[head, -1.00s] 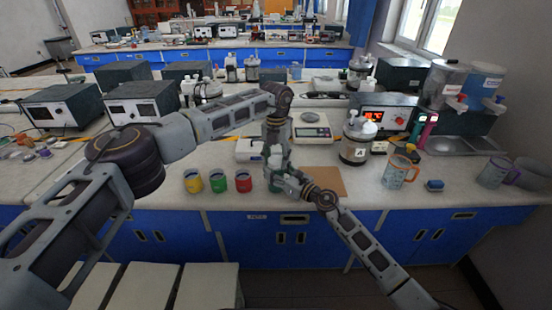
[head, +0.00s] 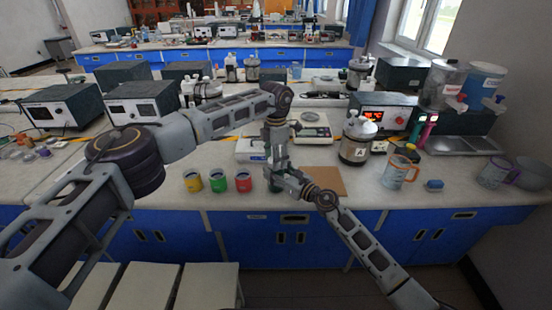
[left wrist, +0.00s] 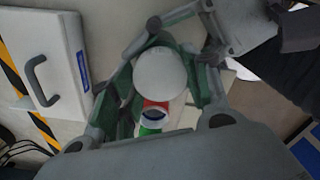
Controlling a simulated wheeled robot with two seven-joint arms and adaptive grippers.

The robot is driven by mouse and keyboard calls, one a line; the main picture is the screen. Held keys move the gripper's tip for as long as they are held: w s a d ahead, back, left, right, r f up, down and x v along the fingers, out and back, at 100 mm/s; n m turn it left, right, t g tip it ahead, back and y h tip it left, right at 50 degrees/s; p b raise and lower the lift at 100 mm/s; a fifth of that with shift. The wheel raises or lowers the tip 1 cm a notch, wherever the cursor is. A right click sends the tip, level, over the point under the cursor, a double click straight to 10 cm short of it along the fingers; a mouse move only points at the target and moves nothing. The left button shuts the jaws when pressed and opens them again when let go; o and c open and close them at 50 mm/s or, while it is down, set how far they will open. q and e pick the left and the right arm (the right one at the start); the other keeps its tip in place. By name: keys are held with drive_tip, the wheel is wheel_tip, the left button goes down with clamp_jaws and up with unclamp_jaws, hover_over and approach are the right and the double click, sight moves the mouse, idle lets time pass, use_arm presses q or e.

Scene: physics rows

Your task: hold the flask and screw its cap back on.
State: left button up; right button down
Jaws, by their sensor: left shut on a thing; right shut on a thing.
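In the left wrist view a round white cap (left wrist: 160,73) sits between the green-padded fingers of my left gripper (left wrist: 158,82), which is shut on it. In the head view my left gripper (head: 277,160) points down above the front of the bench. My right gripper (head: 284,178) reaches in from the lower right, just below the left one, and is shut. The flask's body is not clear in either view, hidden by the grippers and the cap. I cannot tell whether cap and neck touch.
Yellow (head: 192,181), green (head: 217,181) and red (head: 243,182) cups stand left of the grippers; a dark green item (head: 274,187) partly shows behind them. A brown board (head: 326,181), a scale (head: 311,128) and an orange-handled beaker (head: 399,172) are to the right.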

use_arm(q)
drive_tip(key=m, duration=0.4)
drive_tip(key=shift+m, duration=0.4)
drive_tip(key=o, duration=1.1)
drive_tip(key=shift+r, duration=2.25)
